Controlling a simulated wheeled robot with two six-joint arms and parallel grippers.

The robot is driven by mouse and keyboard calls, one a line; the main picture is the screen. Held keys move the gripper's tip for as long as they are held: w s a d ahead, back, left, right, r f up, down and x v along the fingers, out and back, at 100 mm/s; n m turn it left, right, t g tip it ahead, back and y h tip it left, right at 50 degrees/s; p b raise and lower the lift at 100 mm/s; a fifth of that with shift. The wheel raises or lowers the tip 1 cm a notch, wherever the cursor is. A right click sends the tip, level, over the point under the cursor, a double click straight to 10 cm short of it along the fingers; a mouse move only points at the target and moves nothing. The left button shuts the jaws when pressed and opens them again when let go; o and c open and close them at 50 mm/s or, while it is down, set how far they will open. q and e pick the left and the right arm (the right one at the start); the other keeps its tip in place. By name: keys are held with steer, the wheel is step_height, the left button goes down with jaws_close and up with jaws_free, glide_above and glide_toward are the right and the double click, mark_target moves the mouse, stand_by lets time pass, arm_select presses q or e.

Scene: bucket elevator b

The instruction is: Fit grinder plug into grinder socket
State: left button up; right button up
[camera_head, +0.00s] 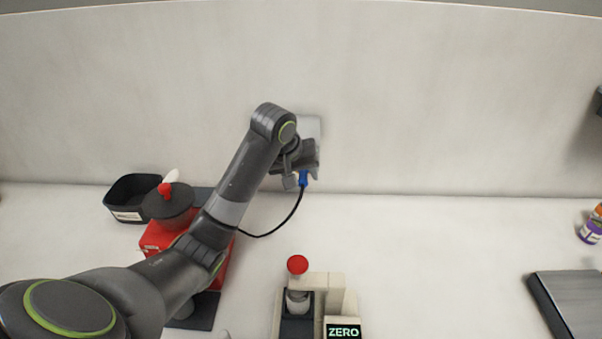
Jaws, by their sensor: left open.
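The grinder plug (303,179) is blue and sits at the wall, with a black cable running from it down and left to the red grinder (158,237). A grey socket plate (313,128) is on the wall just above and behind the plug. My left gripper (292,172) is open, right beside the plug and in front of the plate. The gripper and wrist cover the plate's lower part and the socket opening, so I cannot tell how far the plug is seated. My right gripper is not in view.
A black bin (131,196) stands left of the grinder. A beige device with a red knob (298,265) and a ZERO display (343,331) stands at front centre. A grey flat box (568,300) and a purple jar (591,230) are at right. The counter between is clear.

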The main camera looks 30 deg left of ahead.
arm_select(q)
steer(key=shift+f, duration=0.15)
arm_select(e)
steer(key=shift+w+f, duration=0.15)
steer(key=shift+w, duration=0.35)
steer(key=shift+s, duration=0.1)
arm_select(q)
steer(key=shift+c, duration=1.4)
jaws_close()
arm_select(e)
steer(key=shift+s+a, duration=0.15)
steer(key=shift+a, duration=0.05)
arm_select(q)
steer(key=shift+s+d+p, duration=0.35)
steer(key=shift+s+p, duration=0.3)
steer(key=shift+p, duration=0.2)
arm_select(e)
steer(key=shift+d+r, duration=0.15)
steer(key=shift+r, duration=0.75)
